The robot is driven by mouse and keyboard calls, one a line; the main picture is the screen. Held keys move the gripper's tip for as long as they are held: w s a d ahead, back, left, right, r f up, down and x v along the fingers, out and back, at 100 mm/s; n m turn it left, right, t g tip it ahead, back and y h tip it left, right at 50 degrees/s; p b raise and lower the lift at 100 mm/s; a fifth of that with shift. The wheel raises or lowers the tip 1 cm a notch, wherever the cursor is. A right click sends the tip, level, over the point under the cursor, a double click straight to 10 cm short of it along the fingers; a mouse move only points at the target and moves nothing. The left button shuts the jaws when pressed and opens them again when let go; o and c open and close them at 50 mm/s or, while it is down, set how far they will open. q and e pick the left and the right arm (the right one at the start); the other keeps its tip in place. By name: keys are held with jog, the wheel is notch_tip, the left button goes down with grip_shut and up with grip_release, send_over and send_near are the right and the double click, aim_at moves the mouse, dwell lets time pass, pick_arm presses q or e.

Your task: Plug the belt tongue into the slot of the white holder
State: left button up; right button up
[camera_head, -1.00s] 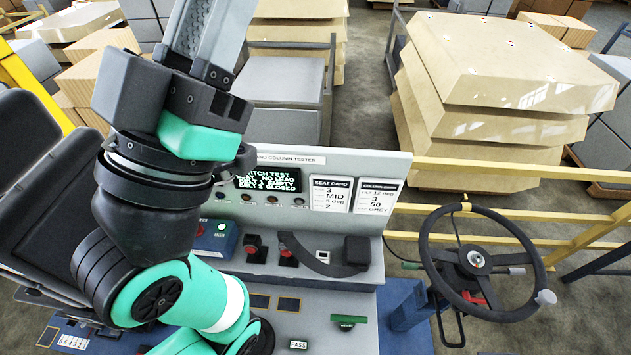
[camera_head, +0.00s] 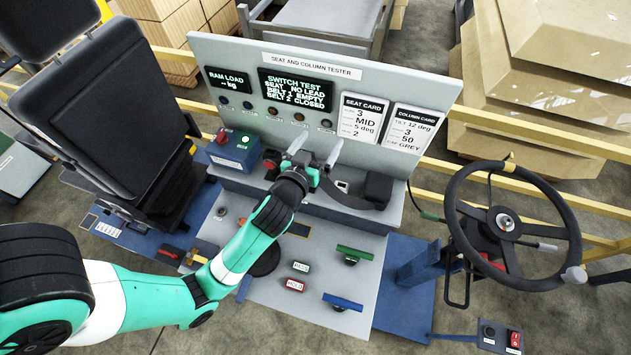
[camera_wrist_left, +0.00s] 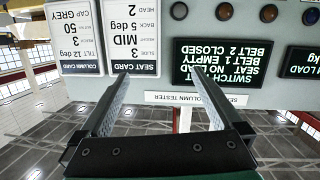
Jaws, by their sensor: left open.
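My left gripper (camera_head: 316,150) is open in front of the tester panel, over the middle of its lower ledge. The left wrist view also shows its fingers (camera_wrist_left: 160,108) spread, with nothing between them. A black belt strap (camera_head: 345,196) curves along the ledge from a dark block (camera_head: 377,190) toward the gripper, and its left end is hidden behind the gripper. A small white piece with a dark opening (camera_head: 341,187), which looks like the white holder, stands beside the strap. I cannot make out the belt tongue. My right gripper is not in view.
A red-topped buckle (camera_head: 270,163) and a blue button box (camera_head: 234,150) stand left of the gripper. The panel screen (camera_head: 296,91) reads belt 1 empty, belt 2 closed. A steering wheel (camera_head: 505,225) stands right, a black seat (camera_head: 110,120) left.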

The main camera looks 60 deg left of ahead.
pick_arm(q)
jog(key=s+a+f+g+b, duration=0.2)
jog(key=s+f, duration=0.4)
jog(key=f, duration=0.5)
jog(key=x, duration=1.1)
jog(key=shift+w, duration=0.25)
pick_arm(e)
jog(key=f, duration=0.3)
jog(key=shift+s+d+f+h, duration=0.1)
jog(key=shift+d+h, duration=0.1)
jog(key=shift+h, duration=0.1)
pick_arm(q)
jog(key=shift+r, duration=0.1)
grip_shut()
jog(key=shift+r, duration=0.1)
jog(key=shift+r+p, duration=2.55)
jog(key=shift+r, duration=0.4)
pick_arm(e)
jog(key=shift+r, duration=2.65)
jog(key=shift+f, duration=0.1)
